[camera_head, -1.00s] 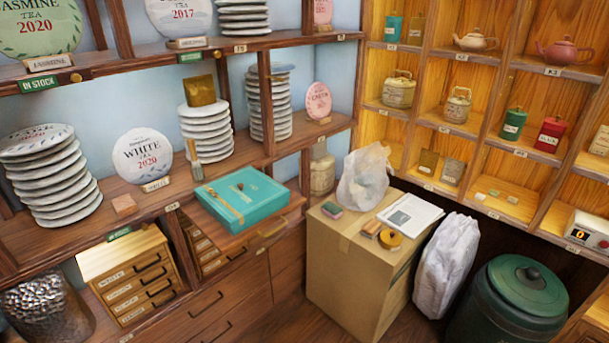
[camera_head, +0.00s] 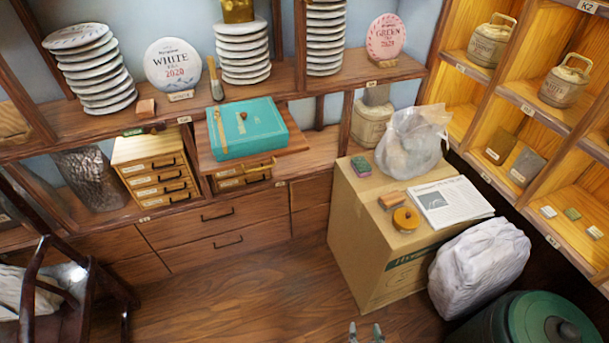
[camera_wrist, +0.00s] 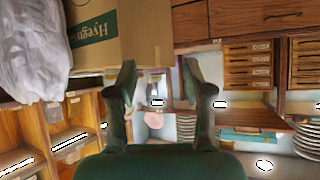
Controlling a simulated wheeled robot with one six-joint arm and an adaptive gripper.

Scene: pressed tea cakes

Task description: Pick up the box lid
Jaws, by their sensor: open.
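A teal box (camera_head: 248,128) with a closed lid (camera_head: 240,121) lies on a pulled-out wooden board below the tea-cake shelf. The lid has a small brown knob-like piece on top and an orange strip along its left side. A teal edge of the box also shows in the wrist view (camera_wrist: 245,136), which appears upside down. My gripper (camera_head: 366,333) shows only its fingertips at the bottom edge of the head view, far in front of the box. In the wrist view my gripper (camera_wrist: 158,80) is open, with nothing between its fingers.
A cardboard carton (camera_head: 375,235) stands right of the box, bearing a plastic bag (camera_head: 412,140), a newspaper (camera_head: 448,202) and a tape roll (camera_head: 406,219). A white sack (camera_head: 480,265) and green bin (camera_head: 540,322) stand beside it. A dark chair (camera_head: 80,285) is at left. The middle floor is clear.

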